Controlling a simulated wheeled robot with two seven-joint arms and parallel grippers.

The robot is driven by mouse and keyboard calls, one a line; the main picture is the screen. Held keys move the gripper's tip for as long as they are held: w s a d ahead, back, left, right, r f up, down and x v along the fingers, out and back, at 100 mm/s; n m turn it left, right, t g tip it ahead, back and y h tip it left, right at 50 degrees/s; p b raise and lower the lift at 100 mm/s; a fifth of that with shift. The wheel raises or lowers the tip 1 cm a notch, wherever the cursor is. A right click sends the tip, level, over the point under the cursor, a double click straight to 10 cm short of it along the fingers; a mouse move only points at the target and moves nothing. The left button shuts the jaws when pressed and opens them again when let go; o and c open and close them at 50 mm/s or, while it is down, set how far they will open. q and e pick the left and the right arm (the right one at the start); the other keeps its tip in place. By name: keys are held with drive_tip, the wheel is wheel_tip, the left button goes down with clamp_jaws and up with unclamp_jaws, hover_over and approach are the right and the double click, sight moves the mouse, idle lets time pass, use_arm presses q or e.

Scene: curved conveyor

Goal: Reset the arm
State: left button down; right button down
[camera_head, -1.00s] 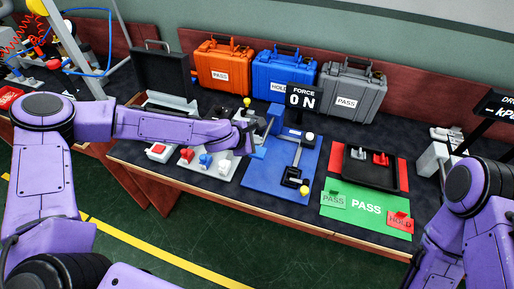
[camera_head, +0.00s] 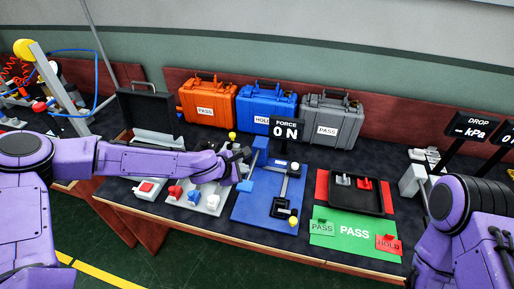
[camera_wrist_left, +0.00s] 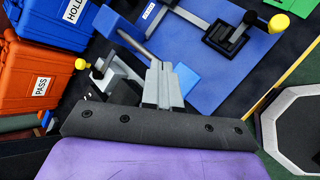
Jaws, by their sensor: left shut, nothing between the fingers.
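My left arm (camera_head: 140,160) is purple and reaches in from the left over the bench. My left gripper (camera_head: 245,162) hangs above the left back edge of the blue force-test plate (camera_head: 246,212). In the left wrist view, its fingers (camera_wrist_left: 163,75) are together with nothing between them, in front of the blue plate (camera_wrist_left: 262,52). My right arm (camera_head: 462,230) shows at the right edge; its gripper is out of view.
Orange (camera_head: 207,102), blue (camera_head: 266,108) and grey (camera_head: 331,119) cases stand along the back. A black tray (camera_head: 356,193) sits on a red mat, behind a green PASS mat (camera_head: 340,238). A force display (camera_head: 285,130) rises behind the plate. A white switch panel (camera_head: 198,196) lies left.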

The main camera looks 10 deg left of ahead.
use_arm(q)
drive_tip(key=shift+a+f, duration=0.1)
drive_tip(key=shift+a, duration=0.1)
drive_tip(key=s+f+m+y, duration=0.1)
drive_tip(key=s+f, duration=0.3)
drive_tip(key=s+f+m+g+y+b, duration=0.1)
drive_tip(key=s+f+m, duration=0.1)
drive_tip(key=s+f, duration=0.2)
drive_tip(key=s+f+m+g+y+b, duration=0.1)
drive_tip(key=s+f, duration=0.3)
drive_tip(key=shift+a+f+m, duration=0.1)
drive_tip(key=shift+f+m, duration=0.2)
drive_tip(key=shift+f, duration=0.1)
drive_tip(key=s+a+f+m+g+y+b, duration=0.1)
drive_tip(key=s+a+f+m, duration=0.4)
drive_tip(key=s, duration=0.7)
drive_tip(key=s+a+f+m+g+y+b, duration=0.2)
drive_tip(key=s+a+f+m+b, duration=0.3)
drive_tip(key=s+f, duration=0.4)
drive_tip(key=s+a+y+b, duration=0.1)
drive_tip(key=s+a, duration=0.1)
drive_tip(key=shift+s+a+f+m, duration=0.2)
drive_tip(key=shift+s+a+m, duration=0.1)
drive_tip(key=shift+s+a, duration=0.1)
drive_tip(key=shift+s, duration=0.1)
